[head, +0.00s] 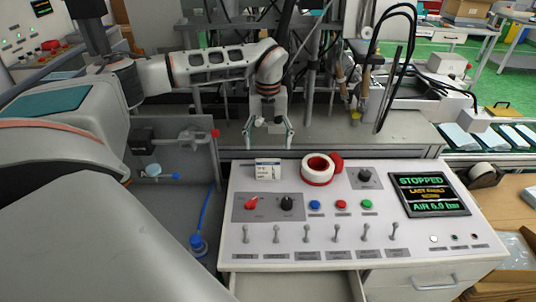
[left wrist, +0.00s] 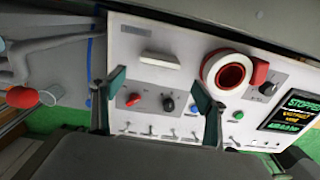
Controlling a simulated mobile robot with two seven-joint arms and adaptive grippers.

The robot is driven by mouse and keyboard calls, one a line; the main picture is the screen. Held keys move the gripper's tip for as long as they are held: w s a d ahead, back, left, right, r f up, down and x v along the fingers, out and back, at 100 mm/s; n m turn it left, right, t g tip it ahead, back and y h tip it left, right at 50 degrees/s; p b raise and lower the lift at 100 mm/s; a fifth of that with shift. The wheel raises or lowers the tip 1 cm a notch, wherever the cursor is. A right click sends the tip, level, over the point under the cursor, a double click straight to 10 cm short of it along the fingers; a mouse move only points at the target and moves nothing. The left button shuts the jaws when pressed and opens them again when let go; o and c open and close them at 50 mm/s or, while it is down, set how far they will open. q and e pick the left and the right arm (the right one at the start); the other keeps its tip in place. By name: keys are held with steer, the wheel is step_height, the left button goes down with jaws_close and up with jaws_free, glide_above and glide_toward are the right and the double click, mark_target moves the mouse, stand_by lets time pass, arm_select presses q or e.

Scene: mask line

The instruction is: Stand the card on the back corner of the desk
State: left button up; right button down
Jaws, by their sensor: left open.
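The white card (head: 268,169), with dark print on its face, is at the back left corner of the white control desk (head: 330,208). It appears to stand upright. In the left wrist view the card (left wrist: 160,60) shows mostly as a thin pale edge from above. My left gripper (head: 268,141) is open and empty, above and behind the card, with its fingers spread to either side and apart from it. Its two green-grey fingers also show in the left wrist view (left wrist: 160,86). My right gripper is not in view.
A red and white tape roll (head: 318,170) lies right of the card. Knobs, coloured buttons and a row of toggle switches (head: 336,234) cover the desk's middle and front. A screen (head: 430,194) reading STOPPED is at right. An open drawer (head: 295,286) sits at the front.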

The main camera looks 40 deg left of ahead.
arm_select(q)
steer(key=shift+r, duration=1.35)
